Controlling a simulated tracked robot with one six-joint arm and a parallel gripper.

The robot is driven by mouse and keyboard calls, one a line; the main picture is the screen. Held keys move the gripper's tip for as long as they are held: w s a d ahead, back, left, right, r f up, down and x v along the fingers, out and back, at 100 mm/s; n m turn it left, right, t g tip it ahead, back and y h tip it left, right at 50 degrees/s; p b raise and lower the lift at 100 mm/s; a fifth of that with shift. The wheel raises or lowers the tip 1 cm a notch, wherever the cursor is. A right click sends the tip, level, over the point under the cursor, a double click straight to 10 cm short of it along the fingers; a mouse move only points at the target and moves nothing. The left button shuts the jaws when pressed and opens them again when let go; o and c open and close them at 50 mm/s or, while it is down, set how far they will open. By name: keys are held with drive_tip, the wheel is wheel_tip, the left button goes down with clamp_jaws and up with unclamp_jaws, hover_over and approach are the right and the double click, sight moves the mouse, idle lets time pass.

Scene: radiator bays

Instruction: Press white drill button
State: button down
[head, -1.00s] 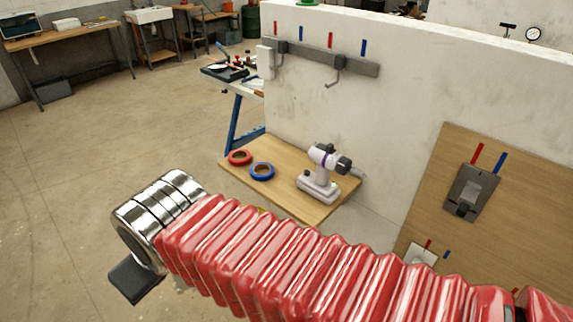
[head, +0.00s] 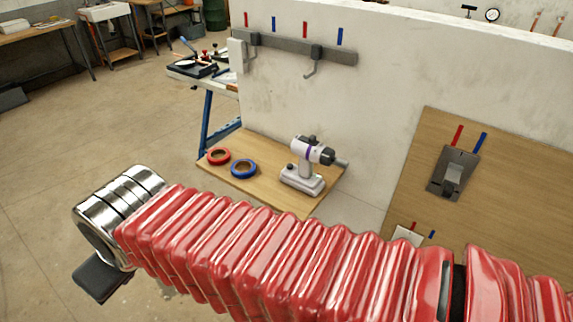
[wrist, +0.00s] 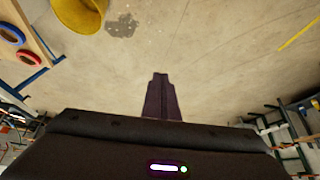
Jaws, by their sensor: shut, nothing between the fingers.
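A white drill (head: 307,165) with a dark chuck and a purple band stands upright on a wooden shelf board (head: 240,142) in the head view. Its chuck points right. A small dark spot shows on its base, but I cannot tell whether it is a button. My gripper (wrist: 161,78) shows in the wrist view with its fingers together and empty, over bare floor. In the head view my red-sleeved arm crosses the foreground, and the gripper's dark end is at the lower left, well apart from the drill. The drill is not visible in the wrist view.
Red (head: 219,156) and blue (head: 243,169) tape rolls lie left of the drill. A white wall (head: 400,80) stands behind, with a hook rail (head: 300,47). A grey switch (head: 453,173) is on the right panel. A yellow object (wrist: 82,12) shows in the wrist view. Floor at left is clear.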

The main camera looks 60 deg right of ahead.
drive_tip(key=w+d+m+t+h, duration=0.1)
drive_tip(key=w+d+m+t, duration=0.2)
drive_tip(key=w, duration=0.5)
drive_tip(key=w+d+m+t, duration=0.1)
drive_tip(key=w+d+m, duration=0.1)
drive_tip(key=w+d, duration=0.4)
drive_tip(key=w+d+f+m+h, duration=0.1)
drive_tip(key=w+d+m+h, duration=0.15)
drive_tip(key=d, duration=0.45)
drive_tip(key=w+d+f+m+h, duration=0.1)
drive_tip(key=w+d+m+h, duration=0.15)
drive_tip(key=d, duration=0.45)
drive_tip(key=s+d+f+m+g+h, duration=0.2)
drive_tip(key=s+d+m+h, duration=0.1)
drive_tip(key=d, duration=0.5)
drive_tip(key=s+d+f+m+g+h, duration=0.2)
drive_tip(key=s+d+f, duration=0.1)
drive_tip(key=d, duration=0.5)
drive_tip(key=s+d+f+m+g+h, duration=0.1)
drive_tip(key=s+d+f+m+g, duration=0.1)
drive_tip(key=s+d+g, duration=0.2)
drive_tip(key=s+d+f+m+g+h, duration=0.1)
drive_tip(key=s+d+f+m+g, duration=0.2)
drive_tip(key=s, duration=0.7)
drive_tip(key=d+g, duration=0.1)
drive_tip(key=d, duration=0.1)
drive_tip(key=shift+s+d+h, duration=0.15)
drive_tip(key=shift+d+h, duration=0.2)
drive_tip(key=shift+h, duration=0.05)
